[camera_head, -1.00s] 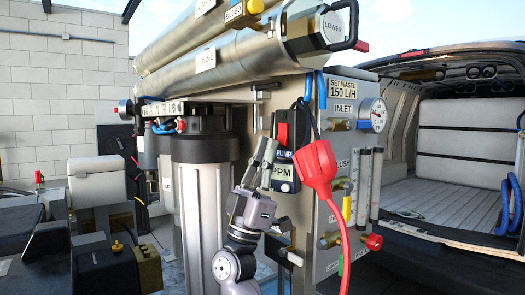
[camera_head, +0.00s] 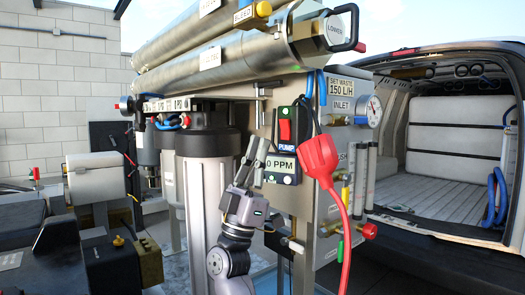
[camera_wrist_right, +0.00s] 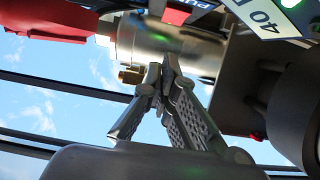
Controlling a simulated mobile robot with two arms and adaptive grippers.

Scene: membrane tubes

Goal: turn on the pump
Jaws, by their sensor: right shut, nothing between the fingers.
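The pump switch (camera_head: 285,130) is a red rocker in a dark box above a blue PUMP label (camera_head: 287,147); which way it is set is unclear. My right gripper (camera_head: 257,142) is shut and empty, pointing up, just left of the switch box in the head view. In the wrist view its fingers (camera_wrist_right: 168,66) meet at the tips, below part of the PUMP label (camera_wrist_right: 204,4); contact with the box does not show. My left gripper is not in view.
A red plug (camera_head: 319,157) with a red cable hangs right of the switch, close to it. Steel tubes (camera_head: 215,62) run above. A gauge (camera_head: 373,110) and an open van (camera_head: 455,140) are to the right.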

